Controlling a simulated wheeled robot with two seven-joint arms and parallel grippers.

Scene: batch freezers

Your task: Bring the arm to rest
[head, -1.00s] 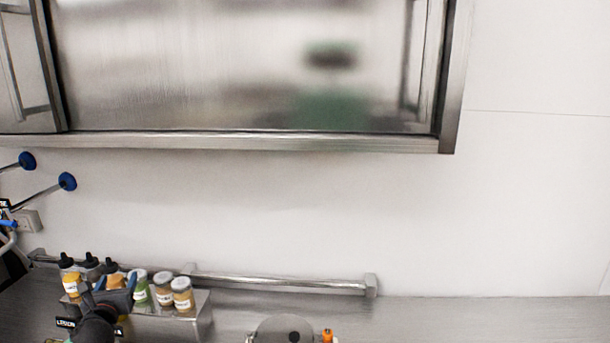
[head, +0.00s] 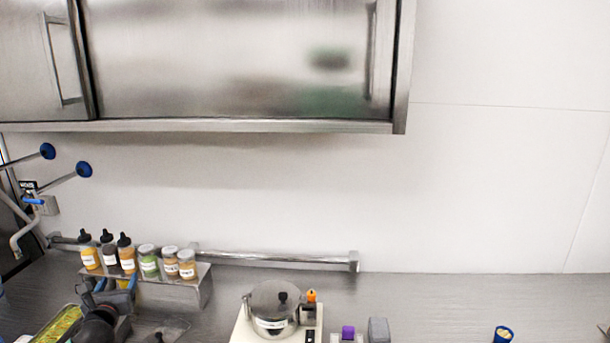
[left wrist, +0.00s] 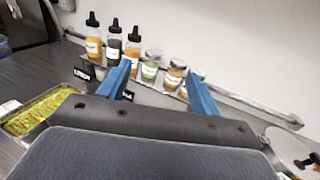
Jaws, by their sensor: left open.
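My left gripper (head: 110,291) shows at the lower left of the head view, in front of the steel condiment rack (head: 195,290). In the left wrist view its two blue fingers (left wrist: 160,90) stand wide apart with nothing between them. Beyond them are several black-capped squeeze bottles (left wrist: 113,45) and lidded jars (left wrist: 151,68). I cannot tell the exact gap between the fingertips and the rack. My right gripper is not in view.
A lidded steel pot (head: 272,312) stands on a white appliance at the counter's middle. A tray of green food (head: 62,325) is at the lower left. Steel wall cabinets (head: 230,65) hang above. Much of the right counter is clear.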

